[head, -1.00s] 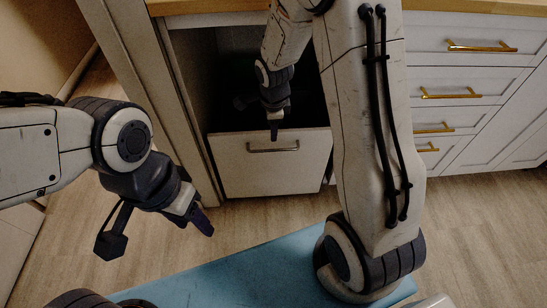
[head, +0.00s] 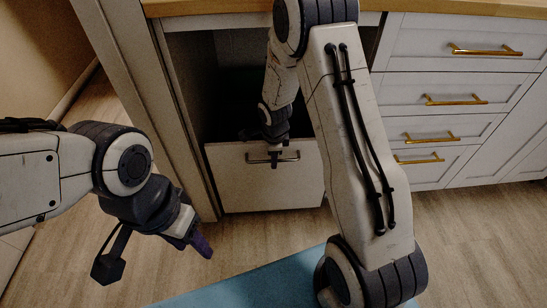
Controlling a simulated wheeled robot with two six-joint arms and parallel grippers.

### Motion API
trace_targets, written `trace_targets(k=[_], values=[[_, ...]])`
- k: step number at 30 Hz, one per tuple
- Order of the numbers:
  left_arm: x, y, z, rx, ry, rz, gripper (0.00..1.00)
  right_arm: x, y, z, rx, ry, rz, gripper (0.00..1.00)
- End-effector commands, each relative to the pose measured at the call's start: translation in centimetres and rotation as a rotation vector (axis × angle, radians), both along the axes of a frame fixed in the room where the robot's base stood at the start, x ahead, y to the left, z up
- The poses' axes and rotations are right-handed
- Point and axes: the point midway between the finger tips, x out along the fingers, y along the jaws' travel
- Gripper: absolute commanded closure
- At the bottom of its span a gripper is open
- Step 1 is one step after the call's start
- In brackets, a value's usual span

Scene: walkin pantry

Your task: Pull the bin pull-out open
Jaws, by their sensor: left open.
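The bin pull-out (head: 265,190) is a low white front panel with a dark bar handle (head: 255,158). Dark space shows above its top edge. How far it stands out is hard to judge. My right gripper (head: 274,163) points down at the handle, its fingertips overlapping the bar. Whether its jaws are shut on the bar cannot be made out. My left gripper (head: 202,244) is open and empty, low at the left above the floor, apart from the panel.
White drawers with brass handles (head: 455,101) stand to the right under a wooden countertop (head: 440,7). A tall cabinet side (head: 140,95) stands on the left. A blue mat (head: 270,283) lies on the wood floor, which is clear before the panel.

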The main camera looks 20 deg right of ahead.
Motion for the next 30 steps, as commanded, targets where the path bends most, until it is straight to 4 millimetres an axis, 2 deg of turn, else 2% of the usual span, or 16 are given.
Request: trace_targets(k=[4, 7, 8, 30], values=[[0.0, 0.0, 0.03, 0.0, 0.0, 0.0, 0.5, 0.01, 0.0, 0.05, 0.0, 0.0, 0.0, 0.56], [0.0, 0.0, 0.03, 0.0, 0.0, 0.0, 0.5, 0.01, 0.01, 0.06, 0.0, 0.0, 0.0, 0.95], [0.0, 0.0, 0.03, 0.0, 0.0, 0.0, 0.5, 0.01, 0.01, 0.06, 0.0, -0.001, 0.0, 1.0], [0.0, 0.0, 0.03, 0.0, 0.0, 0.0, 0.5, 0.02, 0.02, 0.09, 0.0, -0.001, 0.0, 1.0]])
